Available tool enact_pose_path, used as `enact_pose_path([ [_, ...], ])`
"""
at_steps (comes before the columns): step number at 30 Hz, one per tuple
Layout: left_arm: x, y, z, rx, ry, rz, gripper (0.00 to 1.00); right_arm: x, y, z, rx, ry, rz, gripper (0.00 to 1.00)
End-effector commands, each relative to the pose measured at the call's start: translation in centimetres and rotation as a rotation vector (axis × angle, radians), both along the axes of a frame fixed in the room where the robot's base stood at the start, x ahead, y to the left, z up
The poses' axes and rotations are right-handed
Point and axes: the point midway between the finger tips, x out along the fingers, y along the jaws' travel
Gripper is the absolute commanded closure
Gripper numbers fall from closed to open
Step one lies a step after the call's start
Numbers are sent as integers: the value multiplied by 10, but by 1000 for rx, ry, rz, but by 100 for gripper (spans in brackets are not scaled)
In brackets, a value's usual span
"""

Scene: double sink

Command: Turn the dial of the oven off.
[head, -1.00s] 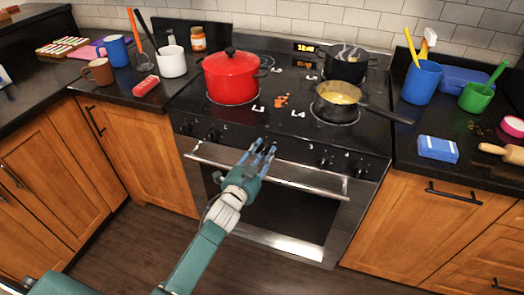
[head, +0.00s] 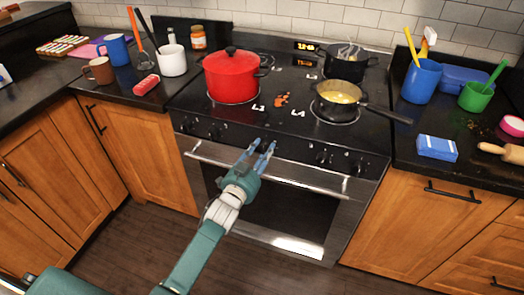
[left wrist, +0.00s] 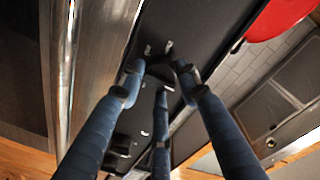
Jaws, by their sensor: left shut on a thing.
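The oven (head: 270,215) stands in the middle of the head view, with its black dial panel above a steel door handle. My left gripper (head: 265,146) is at the middle of this panel, its blue fingers pointing at it. In the left wrist view the fingers (left wrist: 158,75) close around a dark oven dial (left wrist: 160,68), which is partly hidden by them. The fingers cover this dial in the head view. Its setting cannot be read. My right gripper is not in view.
More dials sit on the panel at left (head: 213,134) and right (head: 322,158). The oven handle (head: 270,170) runs just below my fingers. A red pot (head: 231,78) and a pan (head: 338,103) stand on the stove. The floor in front is clear.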

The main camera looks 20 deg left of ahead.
Motion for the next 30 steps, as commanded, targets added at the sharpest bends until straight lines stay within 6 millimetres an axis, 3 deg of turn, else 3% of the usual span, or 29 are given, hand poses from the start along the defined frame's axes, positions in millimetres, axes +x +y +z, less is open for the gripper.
enact_pose_path([
  [3,0,-4,3,-2,-7,-6,93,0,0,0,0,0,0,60],
  [4,0,-4,3,-2,-8,-6,61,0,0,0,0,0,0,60],
  [6,0,-4,3,-2,-7,-6,48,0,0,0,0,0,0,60],
  [17,-4,0,2,1,-4,-1,48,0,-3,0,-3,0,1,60],
  [20,-17,1,1,2,-2,-1,48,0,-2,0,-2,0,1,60],
  [30,-87,6,3,1,-2,-4,48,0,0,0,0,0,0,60],
])
